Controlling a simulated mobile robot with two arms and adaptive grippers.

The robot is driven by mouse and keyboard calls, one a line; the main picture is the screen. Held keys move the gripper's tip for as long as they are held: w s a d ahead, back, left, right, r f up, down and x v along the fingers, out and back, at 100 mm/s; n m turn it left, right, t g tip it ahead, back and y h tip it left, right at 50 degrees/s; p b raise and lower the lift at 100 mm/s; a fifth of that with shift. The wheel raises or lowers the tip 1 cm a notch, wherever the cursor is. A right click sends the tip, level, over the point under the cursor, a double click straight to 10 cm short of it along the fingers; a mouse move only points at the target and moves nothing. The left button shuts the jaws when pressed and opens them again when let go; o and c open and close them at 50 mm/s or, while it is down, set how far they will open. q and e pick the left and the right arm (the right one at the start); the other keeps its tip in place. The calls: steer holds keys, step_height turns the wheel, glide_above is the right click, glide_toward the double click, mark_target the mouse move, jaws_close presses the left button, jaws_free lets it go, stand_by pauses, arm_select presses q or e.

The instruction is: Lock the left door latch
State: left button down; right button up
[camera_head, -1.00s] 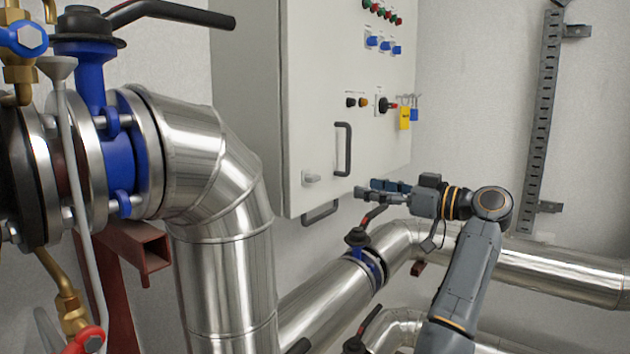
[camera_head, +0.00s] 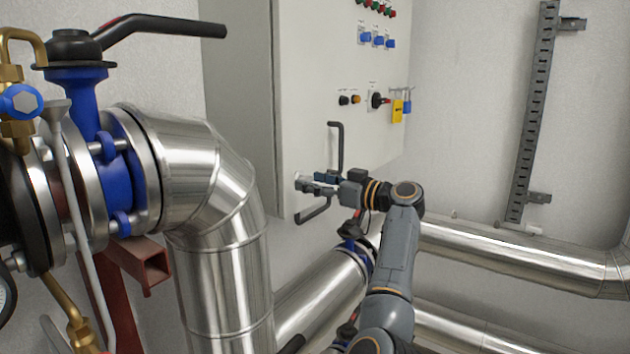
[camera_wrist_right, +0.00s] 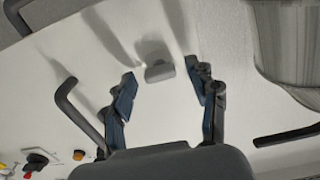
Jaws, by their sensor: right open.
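The door latch, a small grey latch (camera_wrist_right: 159,72), sits on the white cabinet door (camera_head: 308,100), near its lower left corner in the head view. In the wrist view it lies ahead of my right gripper (camera_wrist_right: 160,77), between the two spread fingertips. In the head view my right gripper (camera_head: 307,184) is at the door's lower left and largely covers the latch. It is open, with nothing held. I cannot tell if the fingers touch the door. My left gripper is not in view.
A black door handle (camera_head: 338,148) stands just above my right gripper; another handle (camera_head: 313,210) is below it. Large silver pipes (camera_head: 215,250) with a blue valve (camera_head: 120,170) stand at the left. More pipes (camera_head: 530,255) run below and right of the cabinet.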

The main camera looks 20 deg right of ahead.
steer(key=c, duration=1.1)
steer(key=shift+c, duration=0.2)
